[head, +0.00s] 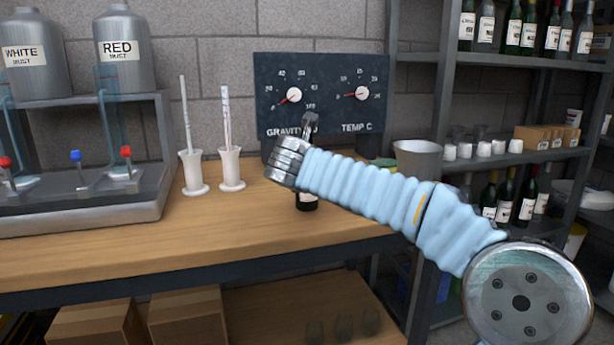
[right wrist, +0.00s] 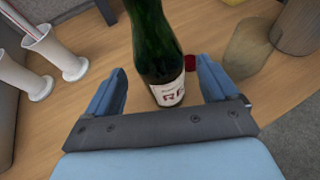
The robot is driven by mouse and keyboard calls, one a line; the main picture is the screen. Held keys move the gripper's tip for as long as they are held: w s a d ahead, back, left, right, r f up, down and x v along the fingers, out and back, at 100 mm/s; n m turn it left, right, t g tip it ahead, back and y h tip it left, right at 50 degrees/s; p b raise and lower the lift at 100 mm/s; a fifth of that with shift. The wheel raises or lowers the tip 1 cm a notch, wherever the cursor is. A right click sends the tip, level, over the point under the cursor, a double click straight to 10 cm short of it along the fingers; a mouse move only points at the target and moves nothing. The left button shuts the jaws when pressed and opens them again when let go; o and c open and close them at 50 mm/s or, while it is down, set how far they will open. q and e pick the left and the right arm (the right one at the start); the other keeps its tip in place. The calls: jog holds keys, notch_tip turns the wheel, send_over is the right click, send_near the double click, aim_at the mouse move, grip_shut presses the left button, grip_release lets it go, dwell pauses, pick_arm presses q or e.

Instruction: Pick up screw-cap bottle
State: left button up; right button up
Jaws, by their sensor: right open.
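A dark green bottle with a white label (right wrist: 168,92) stands on the wooden bench, between the fingers of my right gripper (right wrist: 161,75) in the right wrist view. The fingers are open, with a visible gap on each side of it. The bottle's top is cut off by the frame edge, so its cap is not seen. In the head view my right arm hides most of the bottle; only its dark lower part (head: 307,201) shows below the wrist. The right gripper (head: 309,125) is partly hidden there. My left gripper is in neither view.
Two white cylinders with rods (head: 231,170) stand left of the bottle. A small red object (right wrist: 190,62) is close beside it. A grey bucket (head: 418,160) stands to the right. A gauge panel (head: 325,95) is behind, and a tap rack (head: 90,195) is far left.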

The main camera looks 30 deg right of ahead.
jog(key=x, duration=0.3)
jog(key=shift+w+d+f, duration=0.2)
jog(key=shift+w, duration=0.05)
jog(key=shift+c, duration=0.4)
jog(key=shift+r, duration=0.1)
jog(key=c, duration=1.3)
jog(key=shift+r, duration=0.1)
